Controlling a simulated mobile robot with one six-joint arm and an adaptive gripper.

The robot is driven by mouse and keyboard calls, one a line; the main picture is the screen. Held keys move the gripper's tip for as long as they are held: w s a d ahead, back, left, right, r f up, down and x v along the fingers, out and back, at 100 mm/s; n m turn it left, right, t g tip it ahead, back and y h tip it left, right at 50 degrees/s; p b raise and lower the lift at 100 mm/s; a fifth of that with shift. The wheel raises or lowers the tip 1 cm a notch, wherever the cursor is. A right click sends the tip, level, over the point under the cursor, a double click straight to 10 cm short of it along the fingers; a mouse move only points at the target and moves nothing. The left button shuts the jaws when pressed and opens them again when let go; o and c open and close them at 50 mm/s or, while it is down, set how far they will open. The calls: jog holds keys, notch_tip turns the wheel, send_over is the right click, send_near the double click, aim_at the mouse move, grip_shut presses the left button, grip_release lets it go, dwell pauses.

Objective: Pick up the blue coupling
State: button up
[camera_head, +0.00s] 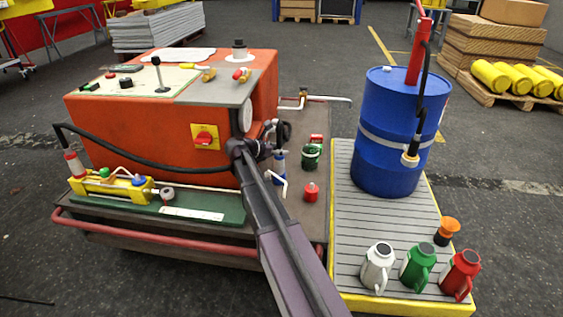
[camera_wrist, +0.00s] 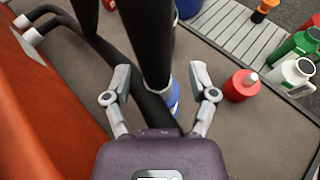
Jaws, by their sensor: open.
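The blue coupling (camera_head: 280,168) stands upright on the cart beside the orange cabinet, with a black hose rising from its top. It also shows in the wrist view (camera_wrist: 173,97), partly hidden behind the black hose. My gripper (camera_wrist: 161,78) is open, its two fingers spread on either side of the hose and the coupling. Nothing is visibly held. In the head view my gripper is beside the cabinet, just left of the coupling; the small overlap there hides the exact gap.
The orange cabinet (camera_head: 150,135) stands close on the left. A green container (camera_head: 311,157) and a red can (camera_head: 311,192) stand to the right of the coupling; the red can (camera_wrist: 241,86) is near my right finger. A blue drum (camera_head: 385,170) stands on the grated platform (camera_head: 350,245).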

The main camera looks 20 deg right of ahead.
grip_shut()
jog(key=shift+r, duration=0.2)
dwell(0.3)
notch_tip(320, 180, up, 4)
jog(key=p, duration=0.4)
jog(key=shift+f, duration=0.2)
jog(key=s+d, duration=1)
jog(key=d, duration=0.5)
jog(key=shift+f, duration=0.25)
jog(key=shift+r, duration=0.1)
notch_tip(320, 180, up, 5)
jog(key=p, duration=0.5)
jog(key=shift+r, duration=0.2)
